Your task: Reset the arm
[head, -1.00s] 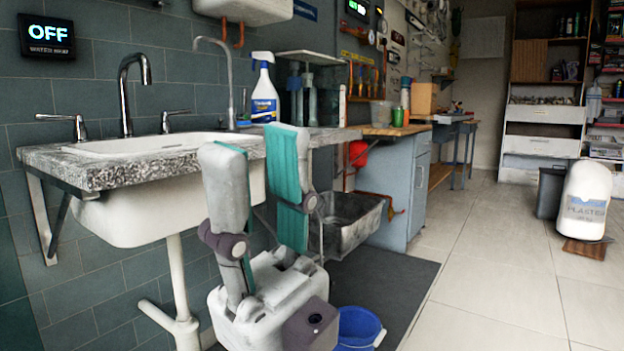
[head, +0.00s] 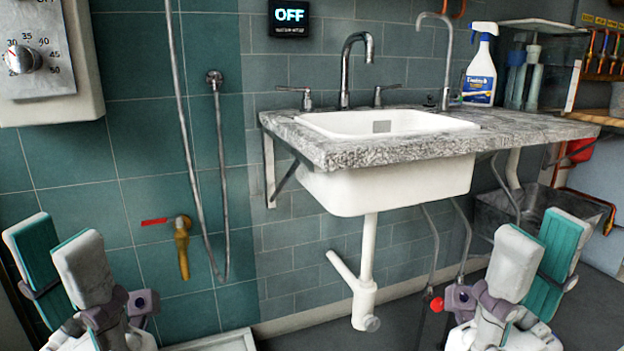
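My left gripper (head: 52,232) is at the lower left of the head view, fingers pointing up. Its two grey fingers with teal pads stand apart with nothing between them. My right gripper (head: 541,228) is at the lower right, also upright, open and empty. It shows in front of the grey floor and a grey metal basin (head: 500,210), to the right of the white sink (head: 385,188). Neither gripper visibly holds anything. The lower parts of both arms are cut off by the picture's bottom edge.
The sink sits in a speckled stone counter (head: 390,152) whose front edge juts out between my grippers. A spray bottle (head: 480,75) stands on it. A white drain pipe (head: 366,270) hangs below.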

